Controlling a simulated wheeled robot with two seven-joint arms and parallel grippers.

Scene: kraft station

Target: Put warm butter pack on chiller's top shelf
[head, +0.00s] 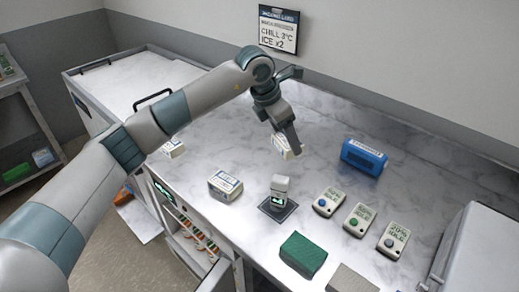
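My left gripper (291,145) points down over the back middle of the counter. A white butter-like pack (281,149) with a dark label shows right at its fingertips, partly covered by them. I cannot tell whether the fingers are closed on it. A second such pack (225,187) lies on the counter near its front edge. A third pack (172,148) lies farther left, partly hidden by my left arm. Which pack is warm cannot be read. An under-counter unit (164,189) with a lit display and filled shelves, apparently the chiller, stands open at the counter front. My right gripper is out of view.
A small device (281,187) stands on a dark square mat (278,210). A blue case (363,157), a green block (303,254) and a grey box (478,252) also occupy the counter. A wall sign (278,29) reads chill 3°C.

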